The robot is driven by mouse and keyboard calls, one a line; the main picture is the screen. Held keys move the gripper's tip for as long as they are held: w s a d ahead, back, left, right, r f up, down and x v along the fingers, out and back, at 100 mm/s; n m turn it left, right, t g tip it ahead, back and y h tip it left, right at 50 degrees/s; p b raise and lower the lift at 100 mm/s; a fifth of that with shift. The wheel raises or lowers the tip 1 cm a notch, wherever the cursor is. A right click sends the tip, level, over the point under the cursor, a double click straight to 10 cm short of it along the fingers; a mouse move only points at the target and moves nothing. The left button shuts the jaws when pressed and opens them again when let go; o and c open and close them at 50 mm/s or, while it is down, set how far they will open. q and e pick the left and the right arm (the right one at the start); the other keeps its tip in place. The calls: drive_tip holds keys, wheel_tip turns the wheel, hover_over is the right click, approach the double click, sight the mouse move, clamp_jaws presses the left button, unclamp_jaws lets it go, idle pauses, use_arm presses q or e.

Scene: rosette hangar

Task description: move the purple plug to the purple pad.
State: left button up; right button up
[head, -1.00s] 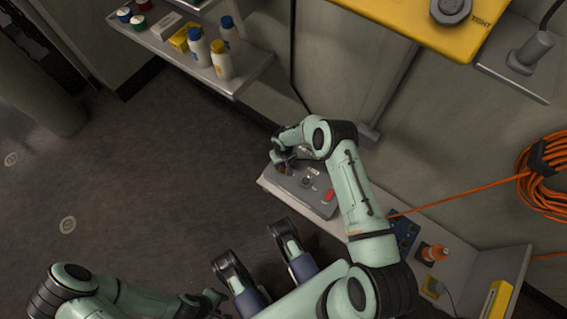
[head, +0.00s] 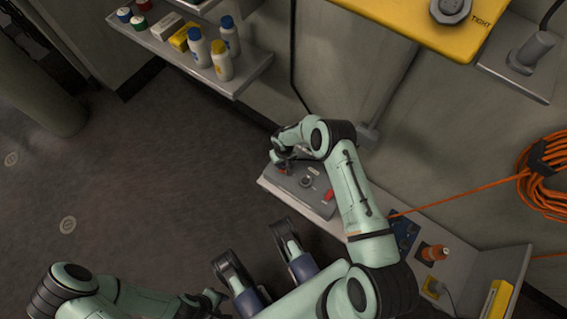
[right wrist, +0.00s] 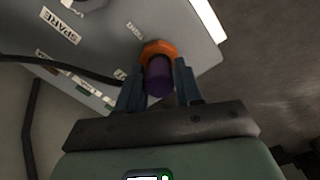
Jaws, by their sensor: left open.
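The purple plug (right wrist: 159,78) shows in the right wrist view, its end toward the camera and an orange collar (right wrist: 158,49) behind it, against a grey labelled panel. My right gripper (right wrist: 161,82) has one finger on each side of the plug, with no clear gap, and looks shut on it. In the head view my right gripper (head: 281,156) is at the far left end of the grey panel box (head: 315,203), and the plug is hidden there. My left gripper (head: 212,299) is open low in the picture, away from the box. I cannot make out the purple pad.
The panel box stands on a bench ledge (head: 458,263) against the wall, with a small orange cone (head: 434,253) to the right. A dark cable (right wrist: 75,70) crosses the panel. A shelf (head: 246,76) with bottles is at upper left. Floor at left is clear.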

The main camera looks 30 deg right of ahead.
clamp_jaws()
drive_tip(key=shift+r, duration=0.2)
drive_tip(key=shift+r+p, duration=1.95)
drive_tip(key=shift+r, duration=0.9)
drive_tip(key=s+d+f+m, duration=0.1)
drive_tip(key=s+d+f, duration=0.1)
drive_tip(key=s+d, duration=0.2)
drive_tip(key=s+d+f+m, duration=0.1)
drive_tip(key=s+d, duration=0.3)
drive_tip(key=s+d+f+m, duration=0.1)
drive_tip(key=s+d+f, duration=0.1)
drive_tip(key=s+d, duration=0.2)
drive_tip(key=shift+s+f+m, duration=0.15)
drive_tip(key=shift+f+m, duration=0.15)
drive_tip(key=shift+f, duration=0.05)
drive_tip(key=s+d+f+m, duration=0.1)
drive_tip(key=s+d, duration=0.3)
drive_tip(key=s, duration=0.6)
drive_tip(key=s+d+f+m, duration=0.2)
drive_tip(key=s+d, duration=0.3)
drive_tip(key=s, duration=0.4)
drive_tip(key=shift+n, duration=0.3)
drive_tip(key=shift+f, duration=2.65)
